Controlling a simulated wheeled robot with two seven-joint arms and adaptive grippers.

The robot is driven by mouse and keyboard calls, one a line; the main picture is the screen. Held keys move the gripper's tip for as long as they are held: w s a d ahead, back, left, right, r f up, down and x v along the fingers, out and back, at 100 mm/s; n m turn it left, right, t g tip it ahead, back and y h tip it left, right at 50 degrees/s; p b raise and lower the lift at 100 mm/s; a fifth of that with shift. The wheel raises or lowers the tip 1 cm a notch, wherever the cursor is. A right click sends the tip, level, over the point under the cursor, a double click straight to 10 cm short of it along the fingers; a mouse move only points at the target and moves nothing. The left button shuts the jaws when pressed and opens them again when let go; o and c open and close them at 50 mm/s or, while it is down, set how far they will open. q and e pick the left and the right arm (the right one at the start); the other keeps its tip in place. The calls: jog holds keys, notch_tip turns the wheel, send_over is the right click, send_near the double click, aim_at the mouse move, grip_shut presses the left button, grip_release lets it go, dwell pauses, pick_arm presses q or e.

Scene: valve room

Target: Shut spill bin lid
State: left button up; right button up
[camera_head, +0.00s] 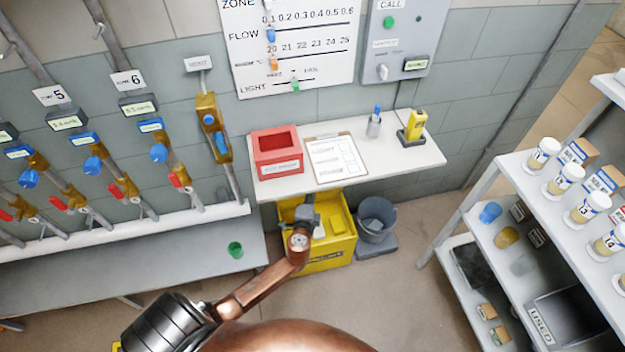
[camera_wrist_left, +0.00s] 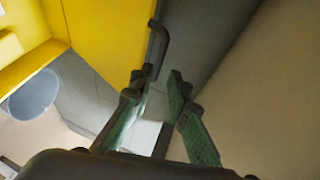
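The yellow spill bin (camera_head: 338,250) stands on the floor under the wall shelf; part of its inside seems to show. My left arm crosses in front of it, and my left gripper (camera_head: 309,208) is over its upper part. In the left wrist view a yellow panel (camera_wrist_left: 105,25), seemingly the lid, has a bent black handle (camera_wrist_left: 160,45) at its edge. The left gripper (camera_wrist_left: 158,75) also shows there with its green-padded fingers apart and nothing between them. The handle is close to the left fingertip; I cannot tell if they touch. My right gripper is not in view.
The wall shelf (camera_head: 405,158) overhangs the bin and carries a red box (camera_head: 277,160) and a clipboard (camera_head: 337,160). A grey bucket (camera_head: 376,218) stands just right of the bin. A low bench (camera_head: 190,262) is at left, a rack (camera_head: 515,172) at right.

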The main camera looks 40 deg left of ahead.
pick_arm(q)
jog(key=b+x, duration=0.1)
jog(key=x, duration=0.5)
jog(key=shift+w+a+f, duration=0.2)
jog(key=shift+w, duration=0.05)
jog(key=shift+c, duration=0.4)
grip_shut()
